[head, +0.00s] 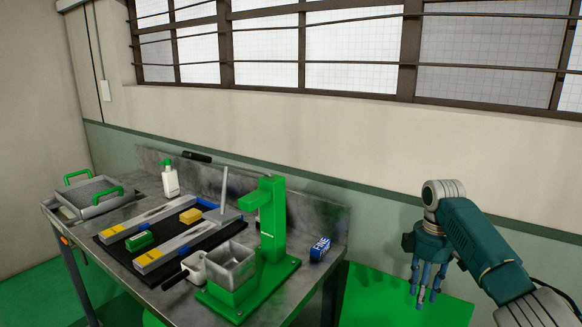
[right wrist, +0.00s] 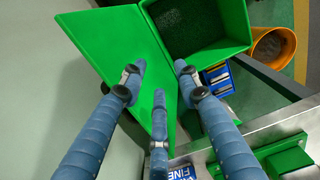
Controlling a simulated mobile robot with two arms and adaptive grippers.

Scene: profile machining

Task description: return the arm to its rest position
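My right arm, dark teal, comes in from the right edge in the head view. Its gripper (head: 427,285) has blue fingers pointing down, to the right of the workbench (head: 335,240) and clear of it. In the right wrist view, the three fingers of this gripper (right wrist: 158,70) are spread apart with nothing between them. A green panel and an open green bin (right wrist: 205,30) lie beyond and below the fingers. My left gripper is in neither view.
The bench carries a green press (head: 272,215), a blue box marked FINE (head: 320,249), a white bottle (head: 170,178) and a grey tray with green handles (head: 75,201). A wall with windows stands behind. An orange bin (right wrist: 272,48) stands beside the green one.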

